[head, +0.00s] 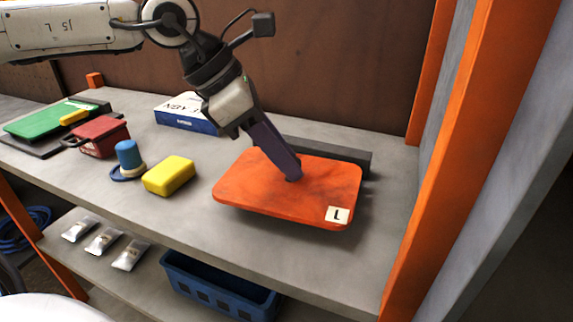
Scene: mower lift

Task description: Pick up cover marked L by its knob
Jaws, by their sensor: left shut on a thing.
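The orange cover (245,192) marked L on a white label at its lower right corner is at the right end of the grey bench. It appears raised and slightly tilted, with a shadow beneath its front edge. My left gripper (292,177) points down at the middle of the cover and is shut there. The knob is hidden by the gripper's fingers. My right gripper is not in view.
A dark grey block (330,152) lies behind the cover. A yellow box (169,176), a blue cylinder (127,154), a red container (100,138) and a blue-white box (186,113) stand to the left. Orange posts (480,150) bound the right. A blue crate (220,288) sits below.

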